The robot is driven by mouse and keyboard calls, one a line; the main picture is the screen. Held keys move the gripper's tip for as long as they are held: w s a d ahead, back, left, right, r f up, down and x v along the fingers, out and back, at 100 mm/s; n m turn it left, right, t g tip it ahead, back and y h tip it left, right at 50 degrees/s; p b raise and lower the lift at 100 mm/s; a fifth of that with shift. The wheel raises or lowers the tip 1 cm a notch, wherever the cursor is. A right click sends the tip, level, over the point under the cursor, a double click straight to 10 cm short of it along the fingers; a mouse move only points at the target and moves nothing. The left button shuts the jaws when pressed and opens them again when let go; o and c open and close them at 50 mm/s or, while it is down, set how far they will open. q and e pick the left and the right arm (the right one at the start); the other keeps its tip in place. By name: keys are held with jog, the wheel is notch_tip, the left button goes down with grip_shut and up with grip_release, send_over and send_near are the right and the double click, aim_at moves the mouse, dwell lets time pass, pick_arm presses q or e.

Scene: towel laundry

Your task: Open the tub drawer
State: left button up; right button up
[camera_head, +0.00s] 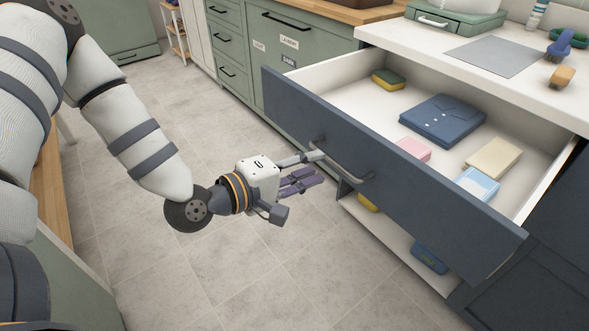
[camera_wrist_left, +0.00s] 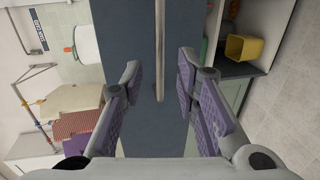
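A drawer with a dark blue front (camera_head: 430,205) stands pulled far out of the white-topped counter. Its long metal bar handle (camera_head: 345,163) runs along the upper middle of the front. My left gripper (camera_head: 314,163) is at the left end of this handle, its fingers pointing to the drawer front. In the left wrist view the handle (camera_wrist_left: 160,45) lies between the spread purple-padded fingers of the gripper (camera_wrist_left: 159,74), with a gap on each side. The fingers are open and hold nothing. My right gripper is not in view.
The drawer holds a folded blue garment (camera_head: 442,120), a yellow-green sponge (camera_head: 388,80), and pink, cream and light-blue items. An open shelf below holds a yellow object (camera_head: 367,203) and a blue one (camera_head: 430,258). Green cabinets (camera_head: 245,50) stand behind. The tiled floor (camera_head: 240,270) is clear.

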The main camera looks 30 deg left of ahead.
pick_arm(q)
jog(key=v, duration=0.6)
jog(key=s+d+f+m+g+y+p, duration=0.1)
jog(key=s+d+f+m+g, duration=0.1)
jog(key=s+f+m+g, duration=0.65)
jog(key=s+f+m+g+y+p, duration=0.1)
jog(key=s+f+g, duration=0.3)
jog(key=s, duration=0.8)
jog(key=s+f+m+g+y, duration=0.3)
jog(key=s+f, duration=0.5)
jog(key=s, duration=0.4)
jog(key=shift+d+m+g+p, duration=0.15)
jog(key=shift+m+g+p, duration=0.2)
jog(key=shift+m+g, duration=0.35)
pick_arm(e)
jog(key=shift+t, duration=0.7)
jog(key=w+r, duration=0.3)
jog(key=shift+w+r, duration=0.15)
